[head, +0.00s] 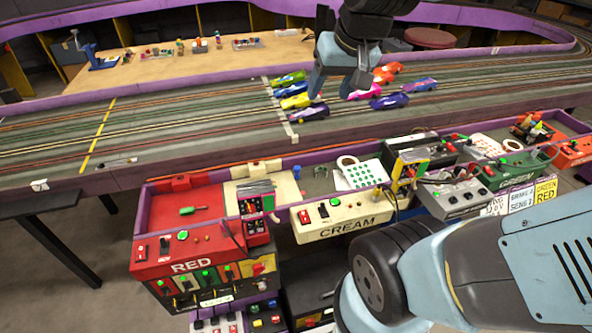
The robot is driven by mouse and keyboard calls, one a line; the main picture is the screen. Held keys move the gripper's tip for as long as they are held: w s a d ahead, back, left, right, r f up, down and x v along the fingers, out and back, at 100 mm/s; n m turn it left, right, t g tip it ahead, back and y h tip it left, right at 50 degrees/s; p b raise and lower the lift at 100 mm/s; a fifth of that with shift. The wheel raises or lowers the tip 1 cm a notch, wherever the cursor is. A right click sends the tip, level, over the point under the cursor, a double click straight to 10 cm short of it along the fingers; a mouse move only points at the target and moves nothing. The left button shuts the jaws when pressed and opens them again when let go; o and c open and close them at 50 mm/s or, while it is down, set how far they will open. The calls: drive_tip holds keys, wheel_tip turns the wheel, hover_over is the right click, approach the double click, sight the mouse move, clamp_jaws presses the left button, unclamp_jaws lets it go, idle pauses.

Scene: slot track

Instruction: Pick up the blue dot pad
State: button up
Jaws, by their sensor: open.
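I cannot make out a pad with blue dots in the head view. My gripper (333,92) hangs from the top of the view, over the slot track among the toy cars. It is open, with nothing seen between its fingers. It is behind and above the green-dotted pad, well apart from it.
Several toy cars (389,101) stand on the track (180,128) around my gripper. Control boxes marked RED (190,267) and CREAM (347,227) line the near side, with cluttered boxes to the right. A wooden table (150,75) with small tools lies behind.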

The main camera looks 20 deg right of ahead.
drive_tip(key=w+a+f+m, duration=0.1)
drive_tip(key=w+f, duration=0.5)
drive_tip(key=w, duration=0.3)
drive_tip(key=m+g+h, duration=0.2)
drive_tip(key=m, duration=0.1)
hover_over(297, 168)
drive_tip(key=s, duration=0.3)
wheel_tip(297, 168, down, 26)
drive_tip(key=x, duration=0.7)
drive_tip(key=shift+w+a+f, duration=0.15)
drive_tip(key=shift+a+f, duration=0.05)
drive_tip(key=shift+f, duration=0.15)
drive_tip(key=shift+a+x, duration=0.2)
drive_tip(key=shift+x, duration=3.05)
drive_tip(key=shift+c, duration=0.2)
clamp_jaws()
